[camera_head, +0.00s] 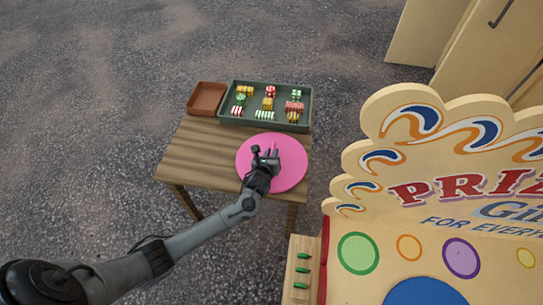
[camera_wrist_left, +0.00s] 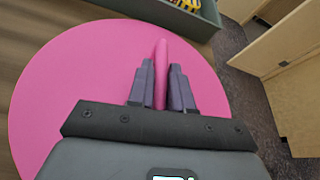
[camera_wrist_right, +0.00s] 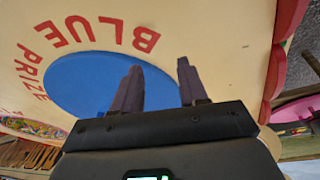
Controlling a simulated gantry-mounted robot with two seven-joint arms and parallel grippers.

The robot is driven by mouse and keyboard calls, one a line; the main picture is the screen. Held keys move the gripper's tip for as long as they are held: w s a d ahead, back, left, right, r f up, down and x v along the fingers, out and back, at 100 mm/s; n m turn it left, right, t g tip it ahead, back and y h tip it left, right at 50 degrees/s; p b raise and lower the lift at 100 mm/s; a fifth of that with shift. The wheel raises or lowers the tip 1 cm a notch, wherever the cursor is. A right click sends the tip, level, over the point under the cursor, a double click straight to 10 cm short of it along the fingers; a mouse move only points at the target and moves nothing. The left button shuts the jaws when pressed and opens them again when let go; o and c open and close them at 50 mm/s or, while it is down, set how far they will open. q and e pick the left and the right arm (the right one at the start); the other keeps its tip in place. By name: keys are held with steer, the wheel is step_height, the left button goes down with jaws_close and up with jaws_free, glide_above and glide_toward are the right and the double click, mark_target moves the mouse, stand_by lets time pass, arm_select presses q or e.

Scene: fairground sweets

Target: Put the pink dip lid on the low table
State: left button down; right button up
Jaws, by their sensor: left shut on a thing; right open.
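The pink dip lid (camera_head: 292,165) is a flat round disc with an upright pink handle. In the head view it is at the right part of the low wooden table (camera_head: 195,155); I cannot tell if it rests on the top or is held just above it. My left gripper (camera_head: 266,155) is over the lid. In the left wrist view the gripper (camera_wrist_left: 161,85) is shut on the handle, and the lid (camera_wrist_left: 60,100) spreads below. My right gripper (camera_wrist_right: 155,82) is open and empty, in front of the prize board; it is out of the head view.
A green tray (camera_head: 225,118) with several striped sweets and an empty brown tray (camera_head: 206,98) stand at the table's back. The prize board (camera_head: 400,170) rises at right. Green pegs (camera_head: 303,270) stick out beside it. The table's left front is clear.

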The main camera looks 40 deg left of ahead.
arm_select(q)
steer(key=shift+w+r, duration=0.1)
arm_select(e)
steer(key=shift+w+r, duration=0.1)
arm_select(q)
steer(key=c, duration=1)
jaws_free()
steer(key=shift+c, duration=0.2)
